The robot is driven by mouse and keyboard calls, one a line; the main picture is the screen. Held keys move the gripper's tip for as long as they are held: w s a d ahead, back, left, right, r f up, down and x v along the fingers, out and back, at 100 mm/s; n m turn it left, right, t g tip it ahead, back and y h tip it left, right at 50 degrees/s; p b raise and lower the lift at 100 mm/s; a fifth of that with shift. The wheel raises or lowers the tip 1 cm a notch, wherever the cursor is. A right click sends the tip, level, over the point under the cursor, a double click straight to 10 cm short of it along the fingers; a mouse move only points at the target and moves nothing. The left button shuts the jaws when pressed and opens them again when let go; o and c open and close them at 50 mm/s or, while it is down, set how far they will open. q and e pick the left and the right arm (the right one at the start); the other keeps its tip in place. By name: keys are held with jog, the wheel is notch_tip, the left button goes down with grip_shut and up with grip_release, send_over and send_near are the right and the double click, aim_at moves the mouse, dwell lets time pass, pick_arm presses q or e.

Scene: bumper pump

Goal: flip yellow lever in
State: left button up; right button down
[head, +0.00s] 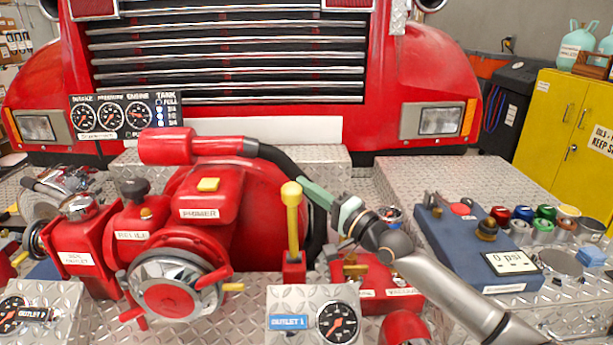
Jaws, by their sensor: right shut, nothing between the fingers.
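The yellow lever (292,220) stands upright, with a round-topped knob, in a red base behind the Outlet 1 panel (312,318) of the red pump. My right gripper (308,188) comes in from the lower right. Its pale green fingers are shut and empty. Their tips are close to the right side of the lever's knob; I cannot tell whether they touch it. My left gripper is not in view.
The red pump body (215,222) with a large round cap (172,290) fills the left and centre. A black hose (284,165) runs behind the lever. A blue gauge box (470,245) stands to the right. Diamond-plate surface (440,175) is clear behind it.

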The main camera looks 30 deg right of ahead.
aim_at(298, 195)
jog(key=s, duration=0.1)
jog(key=s+a+f+n+t+b, duration=0.1)
jog(key=s+a+n+y+b, duration=0.1)
jog(key=shift+s+f, duration=0.2)
jog(key=shift+s, duration=0.15)
jog(key=shift+s+y, duration=0.15)
jog(key=shift+y, duration=0.15)
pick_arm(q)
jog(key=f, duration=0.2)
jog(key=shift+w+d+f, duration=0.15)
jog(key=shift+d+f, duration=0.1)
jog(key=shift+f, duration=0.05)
pick_arm(e)
jog(key=shift+f, duration=0.1)
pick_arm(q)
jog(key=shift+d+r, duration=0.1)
pick_arm(e)
jog(key=shift+s+a+f, duration=0.1)
jog(key=shift+a, duration=0.05)
jog(key=shift+f, duration=0.1)
